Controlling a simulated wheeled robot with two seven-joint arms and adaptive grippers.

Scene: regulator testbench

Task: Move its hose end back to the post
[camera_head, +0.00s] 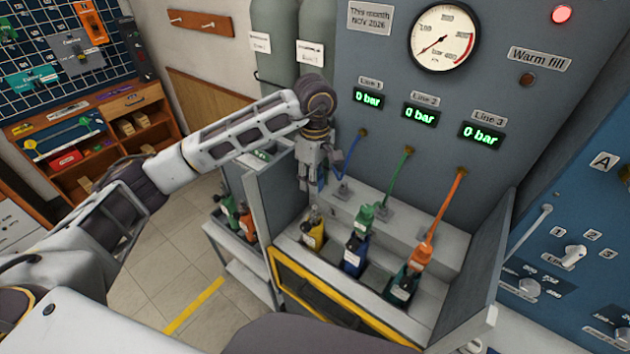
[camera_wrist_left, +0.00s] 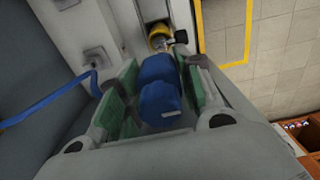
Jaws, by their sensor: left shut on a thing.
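My left gripper (camera_head: 312,186) points down over the left part of the bench. In the left wrist view its green-padded fingers (camera_wrist_left: 160,98) are shut on a blue hose end (camera_wrist_left: 160,95). The yellow regulator (camera_head: 313,234) stands below the gripper in the leftmost bay; it also shows in the wrist view (camera_wrist_left: 158,33), just beyond the blue end. I cannot tell whether the two touch. A blue hose (camera_head: 352,155) runs from the panel under Line 1 to near a square plate post (camera_wrist_left: 95,58) on the step. My right gripper is not in view.
A green hose end (camera_head: 365,217) is over the blue regulator (camera_head: 355,252), and an orange one (camera_head: 423,252) over the teal regulator (camera_head: 402,283). A grey side wall (camera_head: 273,195) stands left of the bays. All line displays read 0 bar.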

